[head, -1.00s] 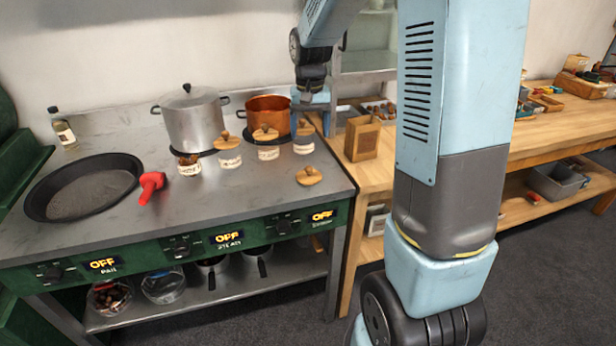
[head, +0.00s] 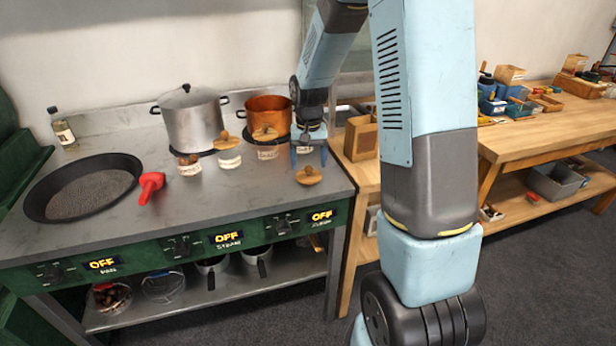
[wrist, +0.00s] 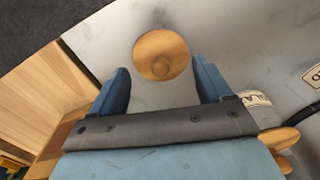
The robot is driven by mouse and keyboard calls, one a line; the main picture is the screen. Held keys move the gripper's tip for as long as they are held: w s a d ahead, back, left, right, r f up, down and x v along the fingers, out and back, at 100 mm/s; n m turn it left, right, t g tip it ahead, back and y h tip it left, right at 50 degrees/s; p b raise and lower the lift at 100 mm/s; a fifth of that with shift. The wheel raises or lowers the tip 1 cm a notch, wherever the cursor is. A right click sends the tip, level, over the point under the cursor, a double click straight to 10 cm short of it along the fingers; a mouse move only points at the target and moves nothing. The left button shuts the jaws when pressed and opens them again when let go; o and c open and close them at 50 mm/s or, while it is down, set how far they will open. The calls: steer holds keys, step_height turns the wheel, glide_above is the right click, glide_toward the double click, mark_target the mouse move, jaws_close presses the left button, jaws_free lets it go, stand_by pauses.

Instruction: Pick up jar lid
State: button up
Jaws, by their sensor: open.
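A round wooden jar lid with a knob (head: 308,175) lies on the steel stove top near its right front corner. It also shows in the wrist view (wrist: 161,55), just beyond and between my two blue fingers. My gripper (head: 309,158) is open and empty, pointing down above the stove, right behind the lid in the head view. In the wrist view the gripper (wrist: 163,88) has its fingers spread about as wide as the lid. Whether the fingers are level with the lid cannot be told.
Labelled jars stand behind and left, including one with a lid (head: 228,150) and one open (head: 188,165). A steel pot (head: 193,122), copper pot (head: 268,114), pan (head: 84,187) and red tool (head: 150,186) share the stove. A wooden box (head: 361,139) stands on the right.

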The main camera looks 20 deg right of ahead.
mark_target(309, 168)
steer(key=shift+w+d+f, duration=0.1)
steer(key=shift+w+f, duration=0.05)
steer(key=shift+f, duration=0.8)
steer(key=shift+w+f, duration=0.1)
steer(key=shift+f, duration=0.8)
steer(key=shift+s, duration=0.15)
steer(key=c, duration=1.3)
steer(key=shift+f, duration=0.1)
steer(key=shift+c, duration=0.2)
